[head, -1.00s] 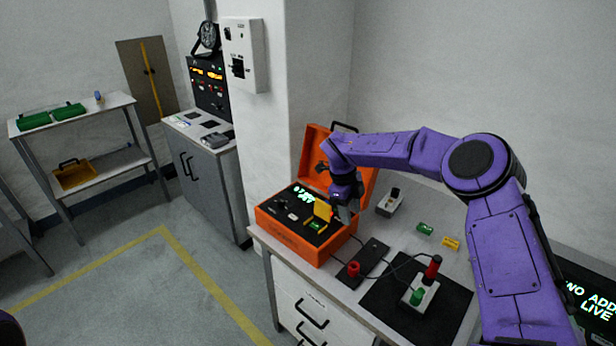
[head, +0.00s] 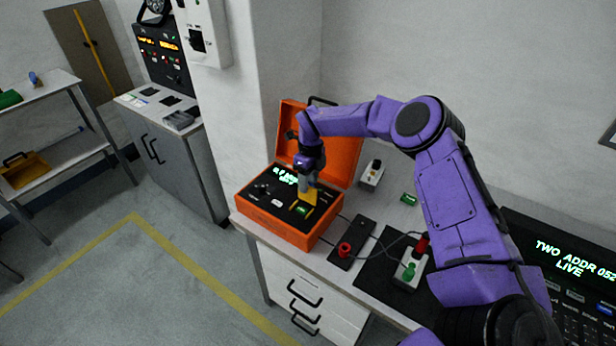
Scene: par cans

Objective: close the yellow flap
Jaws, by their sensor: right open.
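The yellow flap (head: 308,198) stands raised on the black panel inside the orange case (head: 272,228). A small green part (head: 302,210) shows at the flap's foot. The case's lid (head: 343,158) is open, leaning back. My right gripper (head: 308,184) points down over the panel, right at the flap's upper edge; it is open. I cannot tell whether its fingers touch the flap. My left gripper is not in view.
Right of the case on the bench are a black strip with a red button (head: 345,249), a small box with red and green knobs (head: 411,268) on a black mat, and a white switch box (head: 373,173). A display console (head: 570,262) stands at the right.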

